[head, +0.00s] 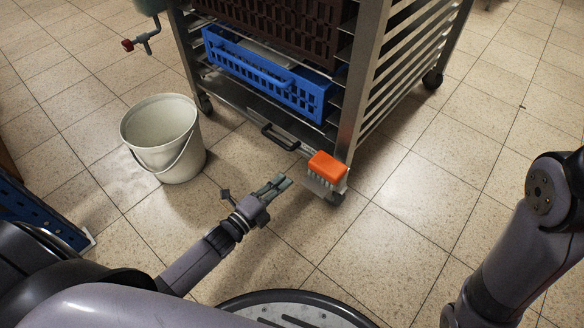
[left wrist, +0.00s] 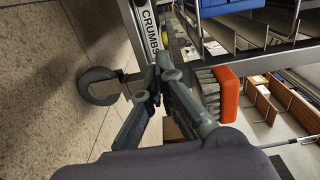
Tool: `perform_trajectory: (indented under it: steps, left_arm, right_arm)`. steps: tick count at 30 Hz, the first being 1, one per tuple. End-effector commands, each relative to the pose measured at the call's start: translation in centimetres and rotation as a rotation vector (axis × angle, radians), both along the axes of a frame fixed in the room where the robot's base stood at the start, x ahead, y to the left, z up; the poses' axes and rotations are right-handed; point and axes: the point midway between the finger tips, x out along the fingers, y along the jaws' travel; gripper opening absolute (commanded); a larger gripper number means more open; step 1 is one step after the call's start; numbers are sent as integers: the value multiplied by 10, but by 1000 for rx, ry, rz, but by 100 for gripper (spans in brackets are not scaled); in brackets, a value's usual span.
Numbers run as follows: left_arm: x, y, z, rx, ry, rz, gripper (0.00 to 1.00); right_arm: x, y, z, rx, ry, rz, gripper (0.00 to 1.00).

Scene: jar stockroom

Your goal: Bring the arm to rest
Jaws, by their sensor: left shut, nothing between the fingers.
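My left gripper (head: 284,182) reaches in over the floor from the lower left, in front of the wheeled metal rack (head: 366,85). Its fingers are together and hold nothing. In the left wrist view the closed fingers of my left gripper (left wrist: 160,72) point toward the rack's lower part. Part of my right arm (head: 545,190) shows at the right edge of the head view; its gripper is out of the picture.
An orange brush (head: 327,166) with pale bristles is at the rack's lower front corner, just right of my left fingertips; it also shows in the left wrist view (left wrist: 228,95). A pale bucket (head: 165,145) stands left. A blue crate (head: 265,75) sits in the rack. Floor at right is clear.

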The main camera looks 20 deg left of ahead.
Motion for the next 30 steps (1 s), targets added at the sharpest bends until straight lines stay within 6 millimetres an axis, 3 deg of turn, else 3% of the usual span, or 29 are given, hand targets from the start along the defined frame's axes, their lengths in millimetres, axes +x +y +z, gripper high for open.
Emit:
perform_trajectory:
  steps: [10, 14, 17, 23, 30]
  left_arm:
    - [-9, 2, 3, -7, -4, -2, 0]
    - [-8, -12, 37, -93, -37, -21, 0]
    - [-10, -33, 94, -241, -95, -61, 0]
    - [-31, -71, 243, -637, -234, -209, 0]
    - [-87, -86, 417, -1082, -388, -472, 0]
  right_arm:
    - [4, 0, -2, 0, 15, 1, 40]
    - [11, -1, -1, 0, 39, 1, 40]
    - [21, -1, -2, 2, 80, 4, 40]
    - [41, -4, -13, 10, 181, 9, 40]
    - [51, -7, -32, 19, 302, 16, 40]
